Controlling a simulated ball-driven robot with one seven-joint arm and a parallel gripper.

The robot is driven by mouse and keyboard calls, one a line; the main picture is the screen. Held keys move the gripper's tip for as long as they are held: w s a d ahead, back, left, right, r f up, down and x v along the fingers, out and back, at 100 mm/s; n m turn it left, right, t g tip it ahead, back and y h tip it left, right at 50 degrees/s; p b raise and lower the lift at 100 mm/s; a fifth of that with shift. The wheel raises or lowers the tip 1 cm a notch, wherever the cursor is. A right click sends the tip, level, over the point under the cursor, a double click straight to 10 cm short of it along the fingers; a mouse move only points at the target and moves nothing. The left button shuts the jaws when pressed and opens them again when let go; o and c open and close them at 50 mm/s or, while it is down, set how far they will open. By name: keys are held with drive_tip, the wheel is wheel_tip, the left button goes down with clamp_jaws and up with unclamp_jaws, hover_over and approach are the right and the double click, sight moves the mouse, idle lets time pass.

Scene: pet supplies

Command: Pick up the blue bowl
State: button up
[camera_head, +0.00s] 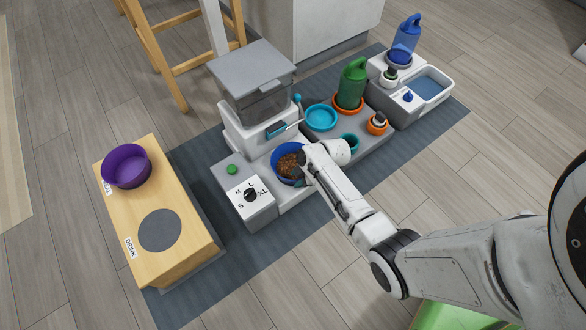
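The blue bowl (278,154) holds brown kibble and sits on the low grey base of the food dispenser (253,110). My arm comes in from the right, and its end, my gripper (301,181), is at the bowl's right side. The wrist covers the right part of the bowl's rim. The fingers are mostly hidden and small, so I cannot tell whether they are open, shut, or touching the bowl.
A wooden feeding stand (190,238) with a purple bowl (127,167) is at the left. A light-blue bowl (321,117), green bottle (352,84) and blue bottle (405,40) stand behind. The grey mat (262,262) is clear in front.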

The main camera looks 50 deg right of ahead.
drive_tip(key=shift+x, duration=0.85)
drive_tip(key=shift+c, duration=0.5)
clamp_jaws()
